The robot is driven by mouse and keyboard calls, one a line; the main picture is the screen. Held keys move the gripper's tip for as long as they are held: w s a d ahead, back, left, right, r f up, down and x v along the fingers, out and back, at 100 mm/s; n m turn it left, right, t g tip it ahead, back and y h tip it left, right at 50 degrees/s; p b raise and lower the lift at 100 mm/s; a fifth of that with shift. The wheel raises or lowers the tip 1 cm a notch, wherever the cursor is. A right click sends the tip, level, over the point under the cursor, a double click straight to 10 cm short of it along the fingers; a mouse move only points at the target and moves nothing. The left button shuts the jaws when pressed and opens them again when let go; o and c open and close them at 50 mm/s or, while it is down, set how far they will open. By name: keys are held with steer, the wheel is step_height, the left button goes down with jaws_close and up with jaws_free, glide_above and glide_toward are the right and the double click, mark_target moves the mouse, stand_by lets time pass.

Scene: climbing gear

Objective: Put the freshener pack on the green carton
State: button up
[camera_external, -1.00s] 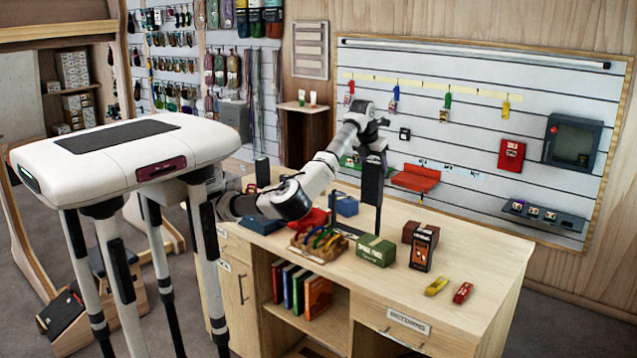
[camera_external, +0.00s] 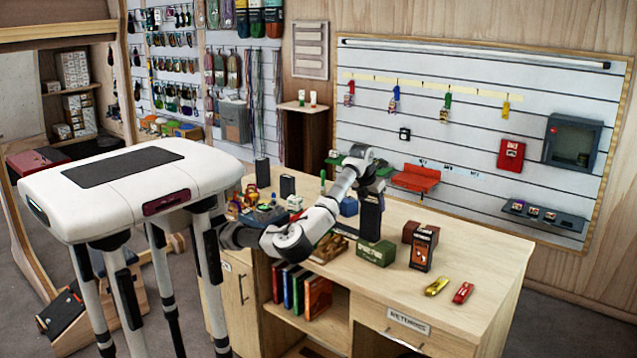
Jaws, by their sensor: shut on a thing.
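The green carton (camera_external: 376,253) lies on the wooden counter, near its middle. My gripper (camera_external: 370,232) points down just behind and above the carton's left part, close to its top. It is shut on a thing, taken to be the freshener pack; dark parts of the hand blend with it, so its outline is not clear. I cannot tell whether it touches the carton.
A black box with orange print (camera_external: 423,249) stands right of the carton, with a brown box (camera_external: 410,231) behind it. A yellow item (camera_external: 437,286) and a red item (camera_external: 463,292) lie near the front right. My arm covers part of a wooden tray (camera_external: 330,249).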

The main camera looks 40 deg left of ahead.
steer(key=shift+r, duration=0.15)
steer(key=shift+f, duration=0.2)
steer(key=o, duration=1.4)
steer(key=shift+r, duration=0.1)
steer(key=shift+r, duration=0.25)
steer(key=b+v, duration=0.1)
steer(key=v, duration=1)
steer(key=shift+s+r+b, duration=0.2)
steer(key=shift+r+b, duration=0.15)
